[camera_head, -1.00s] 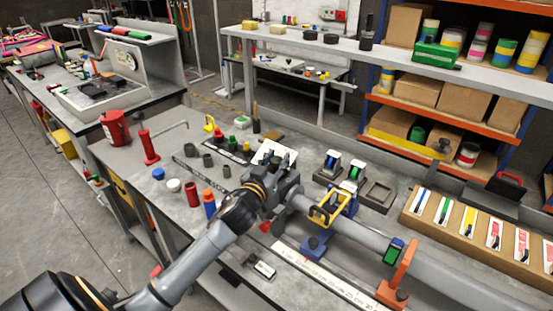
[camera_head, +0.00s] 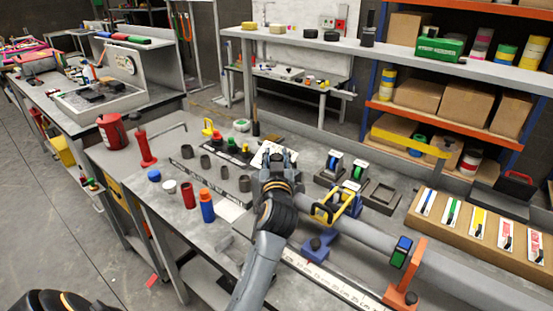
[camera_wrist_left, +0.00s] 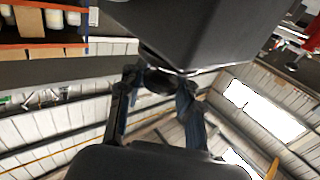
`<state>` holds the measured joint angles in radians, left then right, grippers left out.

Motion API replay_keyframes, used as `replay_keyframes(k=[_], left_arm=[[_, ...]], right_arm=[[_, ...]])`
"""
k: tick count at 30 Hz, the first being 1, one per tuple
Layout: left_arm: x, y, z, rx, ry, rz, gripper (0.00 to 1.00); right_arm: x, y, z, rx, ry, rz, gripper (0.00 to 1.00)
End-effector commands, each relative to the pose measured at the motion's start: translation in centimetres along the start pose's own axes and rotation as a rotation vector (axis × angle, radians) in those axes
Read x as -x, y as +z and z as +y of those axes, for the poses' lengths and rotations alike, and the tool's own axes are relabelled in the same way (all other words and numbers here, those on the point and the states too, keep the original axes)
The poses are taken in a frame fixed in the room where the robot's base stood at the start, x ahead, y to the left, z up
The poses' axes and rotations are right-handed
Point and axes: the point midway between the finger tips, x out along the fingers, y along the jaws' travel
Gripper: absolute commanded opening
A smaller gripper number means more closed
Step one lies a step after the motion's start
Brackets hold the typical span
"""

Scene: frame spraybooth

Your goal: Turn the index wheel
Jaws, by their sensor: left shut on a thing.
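My left gripper (camera_head: 275,158) is at the left end of the long grey tube (camera_head: 370,238), over the bench, with its forearm coming up from below. In the left wrist view its two fingers (camera_wrist_left: 158,95) stand on both sides of a dark round part (camera_wrist_left: 160,80) under a large dark block (camera_wrist_left: 180,30). I take the round part to be the index wheel; most of it is hidden. In the head view the gripper covers it. A yellow clamp (camera_head: 324,212) and a blue stand (camera_head: 318,245) are just right of the gripper. My right gripper is out of view.
An orange stand (camera_head: 405,275) holds the tube farther right. A cardboard holder of cards (camera_head: 480,222) is at the right. Tape holders (camera_head: 335,165) stand behind the tube.

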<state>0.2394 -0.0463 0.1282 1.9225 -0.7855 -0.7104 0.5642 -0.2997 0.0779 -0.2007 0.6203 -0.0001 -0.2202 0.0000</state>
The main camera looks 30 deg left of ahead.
Motion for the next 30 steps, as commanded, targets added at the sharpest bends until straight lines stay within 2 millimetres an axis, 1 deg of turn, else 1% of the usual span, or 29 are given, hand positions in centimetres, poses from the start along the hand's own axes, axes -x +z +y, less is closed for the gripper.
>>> replay_keyframes(k=[6, 7, 10, 11, 19, 22, 26, 30], left_arm=[[0.0, -0.2, 0.0, 0.000, 0.001, 0.005, 0.02], [0.0, -0.2, 0.0, 0.000, 0.001, 0.005, 0.35], [0.0, -0.2, 0.0, 0.000, 0.001, 0.005, 0.56], [0.0, -0.2, 0.0, 0.000, 0.001, 0.004, 0.58], [0.0, -0.1, 0.0, 0.001, 0.001, 0.002, 0.58], [0.0, -0.7, 0.0, 0.002, 0.001, 0.004, 0.58], [0.0, -2.7, 0.0, 0.005, 0.001, 0.007, 0.58], [0.0, -5.6, 0.0, 0.005, 0.001, 0.008, 0.58]], right_arm=[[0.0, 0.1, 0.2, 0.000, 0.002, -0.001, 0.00], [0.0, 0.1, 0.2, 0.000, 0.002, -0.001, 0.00], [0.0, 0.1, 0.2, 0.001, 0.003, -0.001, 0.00], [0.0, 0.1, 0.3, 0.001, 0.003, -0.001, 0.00], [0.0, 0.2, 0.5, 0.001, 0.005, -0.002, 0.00], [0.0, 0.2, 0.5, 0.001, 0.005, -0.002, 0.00], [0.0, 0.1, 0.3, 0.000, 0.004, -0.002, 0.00], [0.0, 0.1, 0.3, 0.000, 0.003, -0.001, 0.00]])
